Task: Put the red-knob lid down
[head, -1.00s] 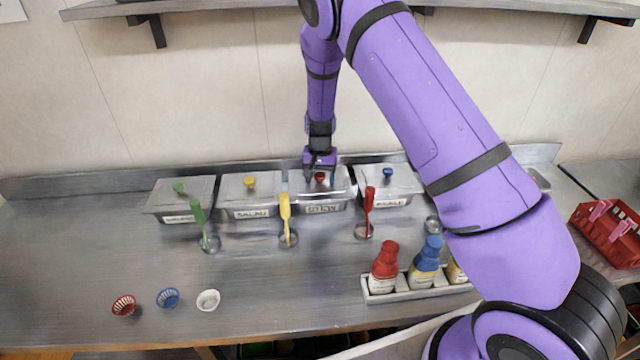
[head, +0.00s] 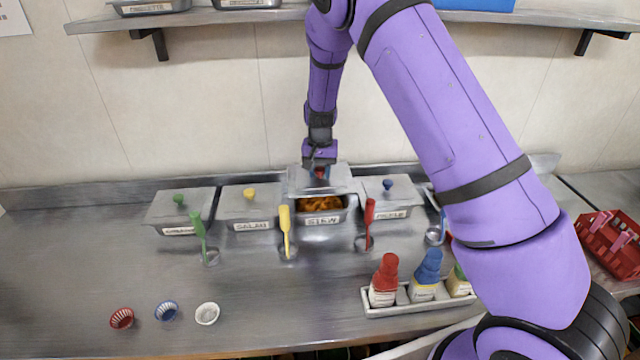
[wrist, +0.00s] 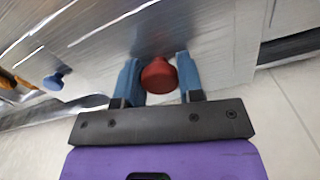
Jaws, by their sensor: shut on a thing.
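My gripper (head: 320,172) is shut on the red knob (wrist: 159,75) of a grey metal lid (head: 298,180). The lid is raised above the stew pan (head: 322,219), and a gap shows orange-brown food under its front edge. In the wrist view the blue fingertips (wrist: 158,78) sit on both sides of the red knob. The lid's rear part is partly hidden by my gripper in the head view.
Lidded pans with a yellow knob (head: 249,193) and a blue knob (head: 387,185) flank the stew pan. Upright ladles with yellow (head: 285,220) and red (head: 369,212) handles stand in front. A bottle rack (head: 380,311) is front right.

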